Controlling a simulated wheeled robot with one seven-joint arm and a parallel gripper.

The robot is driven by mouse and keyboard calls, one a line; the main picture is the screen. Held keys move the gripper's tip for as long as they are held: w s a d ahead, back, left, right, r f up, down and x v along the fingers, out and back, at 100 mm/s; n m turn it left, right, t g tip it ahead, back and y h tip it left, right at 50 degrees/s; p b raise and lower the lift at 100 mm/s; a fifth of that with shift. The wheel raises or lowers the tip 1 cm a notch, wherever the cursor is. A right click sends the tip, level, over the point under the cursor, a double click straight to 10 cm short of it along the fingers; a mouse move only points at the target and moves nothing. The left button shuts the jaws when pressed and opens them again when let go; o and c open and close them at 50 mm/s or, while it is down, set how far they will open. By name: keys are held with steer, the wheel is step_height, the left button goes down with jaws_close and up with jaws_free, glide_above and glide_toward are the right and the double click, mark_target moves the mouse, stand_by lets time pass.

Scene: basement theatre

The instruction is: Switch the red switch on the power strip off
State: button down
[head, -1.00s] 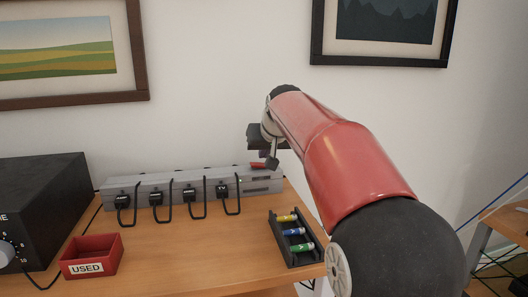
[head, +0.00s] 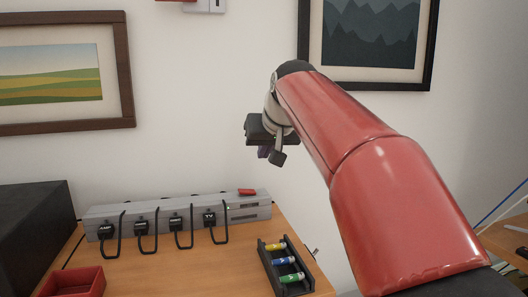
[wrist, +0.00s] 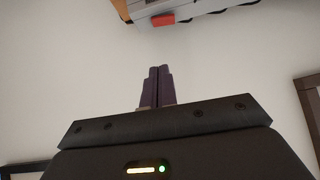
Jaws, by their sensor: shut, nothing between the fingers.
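The grey power strip (head: 170,214) lies along the back of the wooden desk against the wall. Its red switch (head: 247,191) is on top near the right end. It shows in the wrist view as a red block (wrist: 163,19) on the strip at the top. I cannot tell whether it is on or off. My gripper (head: 264,152) is shut and empty, in the air above the switch and apart from it. Its dark purple fingers (wrist: 158,72) are together in the wrist view.
Several black plugs with cables sit along the strip, one labelled TV (head: 209,218). A black battery tray (head: 266,268) with several batteries is in front of the strip's right end. A red box (head: 76,281) and a black box (head: 35,225) are at left. Framed pictures hang above.

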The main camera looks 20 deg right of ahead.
steer(key=shift+w+a+r+m+y+b, duration=0.15)
steer(key=shift+a+y+b, duration=0.15)
steer(key=shift+b, duration=0.25)
steer(key=shift+w+a+m+y+b, duration=0.1)
steer(key=shift+a+m+y+b, duration=0.15)
steer(key=shift+b, duration=0.25)
glide_above(248, 192)
step_height(248, 192, down, 7)
steer(key=shift+s+f+b, duration=0.15)
steer(key=shift+f+b, duration=0.05)
steer(key=shift+b, duration=0.1)
steer(key=shift+s+a+f+b, duration=0.1)
steer(key=shift+a+f+b, duration=0.1)
steer(key=shift+f, duration=0.4)
steer(key=shift+s+a+f+b, duration=0.1)
steer(key=shift+f+b, duration=0.05)
steer(key=shift+f, duration=1.05)
